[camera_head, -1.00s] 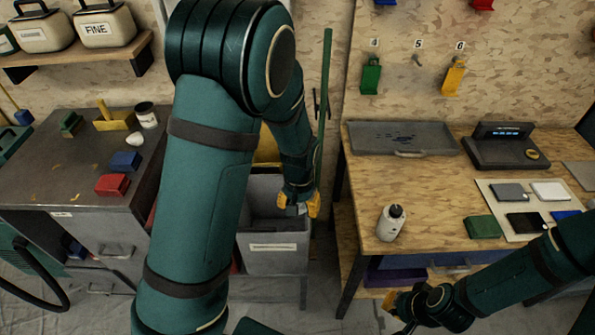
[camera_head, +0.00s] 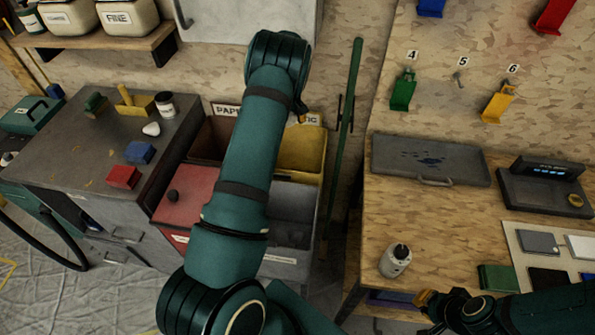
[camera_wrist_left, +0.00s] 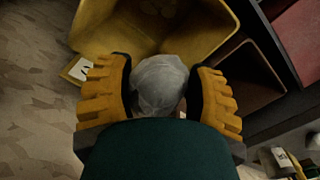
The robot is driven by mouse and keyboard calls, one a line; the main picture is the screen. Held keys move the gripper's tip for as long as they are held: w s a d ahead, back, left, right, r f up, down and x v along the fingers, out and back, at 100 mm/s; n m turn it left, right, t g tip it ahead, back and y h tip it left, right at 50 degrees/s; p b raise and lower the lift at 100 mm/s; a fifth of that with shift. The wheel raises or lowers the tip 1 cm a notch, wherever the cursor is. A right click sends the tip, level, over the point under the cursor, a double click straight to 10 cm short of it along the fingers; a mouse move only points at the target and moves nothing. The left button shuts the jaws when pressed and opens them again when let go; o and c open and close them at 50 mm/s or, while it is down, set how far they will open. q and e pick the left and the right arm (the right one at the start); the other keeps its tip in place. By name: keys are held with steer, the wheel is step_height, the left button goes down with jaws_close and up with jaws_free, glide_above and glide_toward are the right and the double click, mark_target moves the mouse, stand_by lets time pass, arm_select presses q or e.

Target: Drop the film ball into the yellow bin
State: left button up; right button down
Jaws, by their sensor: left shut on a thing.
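The film ball (camera_wrist_left: 160,86) is a pale, translucent crumpled lump between the orange fingers of my left gripper (camera_wrist_left: 165,90), which is shut on it. In the left wrist view they are in front of the open yellow bin (camera_wrist_left: 215,22), whose inside shows beyond the ball. In the head view the yellow bin (camera_head: 304,150) stands at the back against the wall, partly behind my left arm.
A grey bin (camera_head: 296,204) stands in front of the yellow one. A red-lidded bin (camera_head: 184,192) and a brown bin (camera_head: 207,140) are to the left. A green pole (camera_head: 350,120) stands right of the bins.

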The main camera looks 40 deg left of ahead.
arm_select(q)
steer(key=shift+w+a+f, duration=0.1)
steer(key=shift+a, duration=0.1)
step_height(320, 180, down, 6)
steer(key=b, duration=0.3)
steer(key=shift+r, duration=0.2)
steer(key=o, duration=1.3)
steer(key=shift+c, duration=0.2)
